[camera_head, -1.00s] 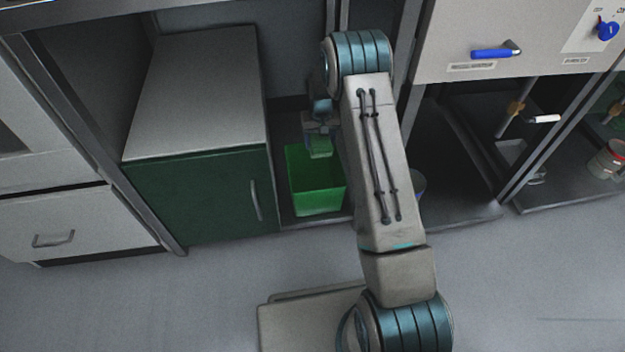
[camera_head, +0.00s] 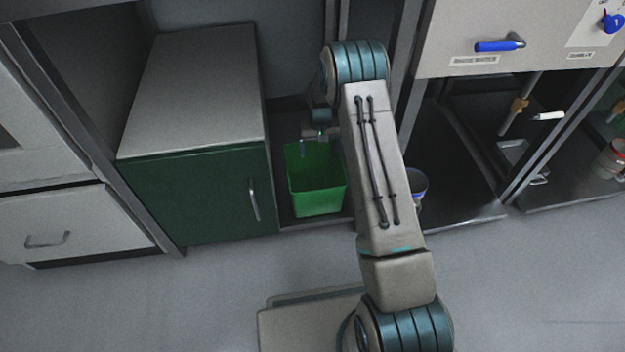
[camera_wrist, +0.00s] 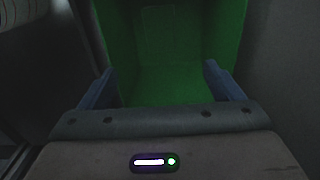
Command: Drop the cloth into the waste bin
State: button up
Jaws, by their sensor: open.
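The green waste bin (camera_head: 318,196) stands on the dark shelf floor between the green-fronted cabinet and my arm. In the wrist view the bin (camera_wrist: 172,82) fills the middle, with its inside dark and green. My gripper (camera_head: 312,150) is above the bin, near its back rim in the head view. In the wrist view my gripper (camera_wrist: 160,85) has its two blue fingers wide apart, with nothing between them. I cannot make out the cloth in either current view; the bin's inside is dim.
The green cabinet (camera_head: 200,197) with a grey top stands close left of the bin. A blue-rimmed container (camera_head: 417,186) is partly hidden behind my arm at right. Uprights frame the bay. The grey floor (camera_head: 160,310) in front is clear at left.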

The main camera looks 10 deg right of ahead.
notch_tip(320, 180, up, 14)
jog(key=p, duration=0.5)
jog(key=shift+p, duration=0.3)
jog(key=shift+f, duration=0.15)
